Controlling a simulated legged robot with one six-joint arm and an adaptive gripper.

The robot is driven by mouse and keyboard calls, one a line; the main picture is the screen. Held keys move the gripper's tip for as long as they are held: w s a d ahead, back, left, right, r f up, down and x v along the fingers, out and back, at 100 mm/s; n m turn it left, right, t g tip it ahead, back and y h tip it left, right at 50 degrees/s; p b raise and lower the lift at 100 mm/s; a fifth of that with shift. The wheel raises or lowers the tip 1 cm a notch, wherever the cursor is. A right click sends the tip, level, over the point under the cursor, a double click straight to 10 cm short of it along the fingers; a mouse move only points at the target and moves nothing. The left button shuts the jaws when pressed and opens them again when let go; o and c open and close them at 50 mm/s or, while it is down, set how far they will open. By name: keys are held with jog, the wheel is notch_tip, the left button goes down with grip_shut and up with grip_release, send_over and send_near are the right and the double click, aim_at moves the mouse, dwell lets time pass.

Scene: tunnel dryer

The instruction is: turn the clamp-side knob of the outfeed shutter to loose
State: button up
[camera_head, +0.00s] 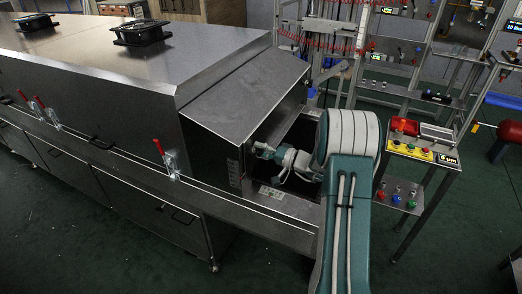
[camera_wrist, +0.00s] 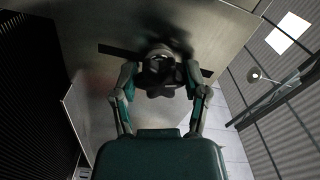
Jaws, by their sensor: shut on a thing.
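In the wrist view a dark lobed knob (camera_wrist: 160,76) sits on a metal plate (camera_wrist: 95,72) at a dark slot. My gripper (camera_wrist: 160,90) has a finger on each side of the knob and is shut on it. In the head view my gripper (camera_head: 262,150) reaches left to the end face of the dryer's outfeed hood (camera_head: 235,95). The knob is hidden there behind my gripper and the hood's edge. I cannot read any tight or loose marking.
The long steel dryer (camera_head: 110,80) fills the left, with red-handled clamps (camera_head: 160,148) along its side rail. A narrow stand (camera_head: 410,150) with a yellow panel and coloured buttons is close to my arm's right. Green floor (camera_head: 120,250) is open in front.

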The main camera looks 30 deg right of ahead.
jog(key=shift+s+a+f+n, duration=0.1)
jog(key=shift+a+f+n, duration=0.05)
jog(key=shift+f+n, duration=0.2)
dwell(0.3)
jog(key=o, duration=1.2)
jog(key=shift+c, duration=0.2)
jog(key=shift+r, duration=0.15)
jog(key=shift+s+d, duration=0.1)
jog(key=shift+d, duration=0.15)
jog(key=v, duration=1.1)
jog(key=shift+s+d, duration=0.15)
jog(key=shift+d, duration=0.05)
